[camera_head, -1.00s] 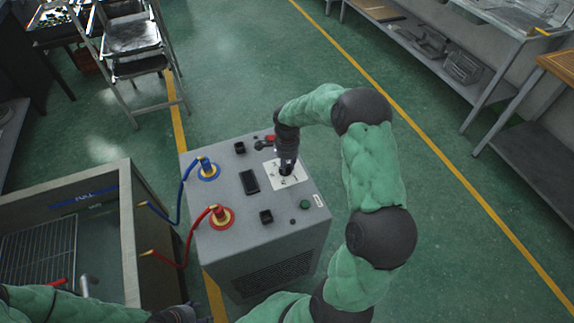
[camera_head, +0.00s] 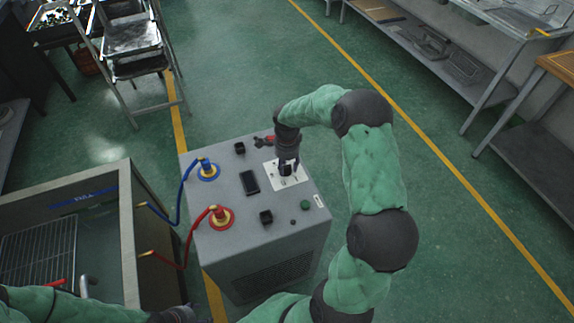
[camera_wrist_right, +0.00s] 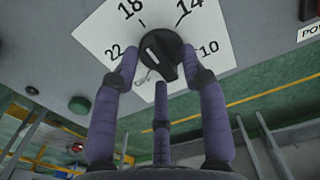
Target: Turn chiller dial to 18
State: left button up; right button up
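The chiller (camera_head: 255,225) is a grey box in the middle of the head view. Its dial (camera_wrist_right: 163,54) is a black ridged knob on a white plate (camera_wrist_right: 100,38) marked 22, 18, 14 and 10. The setting it points to is hard to read. My right gripper (camera_head: 288,165) is over the plate, pointing down. In the right wrist view, its purple fingers (camera_wrist_right: 158,60) are spread, two flanking the knob and one below it; firm contact is not clear. My left gripper (camera_head: 182,314) is partly in view at the bottom edge; its fingers are unclear.
Hoses run to an open tank (camera_head: 130,235) on the left. Green floor is clear on the right.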

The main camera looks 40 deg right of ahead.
aim_at(287, 167)
notch_tip(287, 167, up, 12)
dwell(0.8)
dwell(0.5)
